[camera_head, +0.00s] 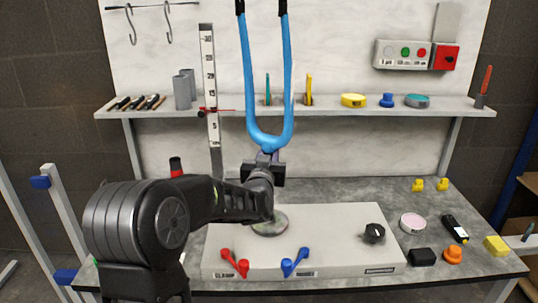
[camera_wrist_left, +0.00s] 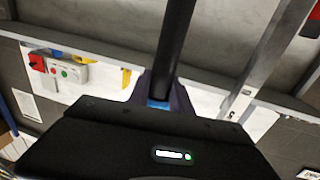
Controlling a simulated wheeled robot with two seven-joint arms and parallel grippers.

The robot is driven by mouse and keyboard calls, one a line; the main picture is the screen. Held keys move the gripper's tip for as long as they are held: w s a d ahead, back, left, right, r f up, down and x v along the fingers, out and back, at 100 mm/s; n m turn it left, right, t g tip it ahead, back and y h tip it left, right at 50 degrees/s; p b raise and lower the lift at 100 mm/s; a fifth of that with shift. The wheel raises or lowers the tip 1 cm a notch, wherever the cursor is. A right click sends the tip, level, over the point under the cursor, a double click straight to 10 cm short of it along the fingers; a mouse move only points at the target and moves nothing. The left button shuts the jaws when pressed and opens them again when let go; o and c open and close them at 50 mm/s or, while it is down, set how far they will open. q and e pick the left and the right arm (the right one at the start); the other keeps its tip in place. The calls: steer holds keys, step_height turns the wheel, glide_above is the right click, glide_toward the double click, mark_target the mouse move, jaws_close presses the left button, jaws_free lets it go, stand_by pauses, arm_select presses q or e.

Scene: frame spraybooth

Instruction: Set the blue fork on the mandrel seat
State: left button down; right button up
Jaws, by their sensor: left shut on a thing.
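The blue fork (camera_head: 268,139) stands nearly upright above the bench in the head view, its two legs pointing up and their black tips at the top edge. My left gripper (camera_head: 266,160) is shut on it just below the crown. In the left wrist view a black tube (camera_wrist_left: 174,45) runs out from between the fingers, with a bit of blue at its base. A round grey-green disc (camera_head: 277,224), likely the mandrel seat, lies on the white base below, partly hidden by my arm. The tube's lower end is hidden in the head view. My right gripper is not in view.
The white base (camera_head: 340,225) carries a red lever (camera_head: 235,262), a blue lever (camera_head: 295,262) and a black knob (camera_head: 373,233). A ruler (camera_head: 208,75) stands left of the fork. A shelf (camera_head: 335,107) runs behind it. Small items lie on the bench at right.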

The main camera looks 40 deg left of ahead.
arm_select(q)
steer(key=shift+f, duration=0.2)
steer(key=c, duration=1.1)
jaws_free()
steer(key=v, duration=0.7)
steer(key=shift+s+d, duration=0.25)
steer(key=shift+s, duration=0.05)
steer(key=shift+f, duration=0.15)
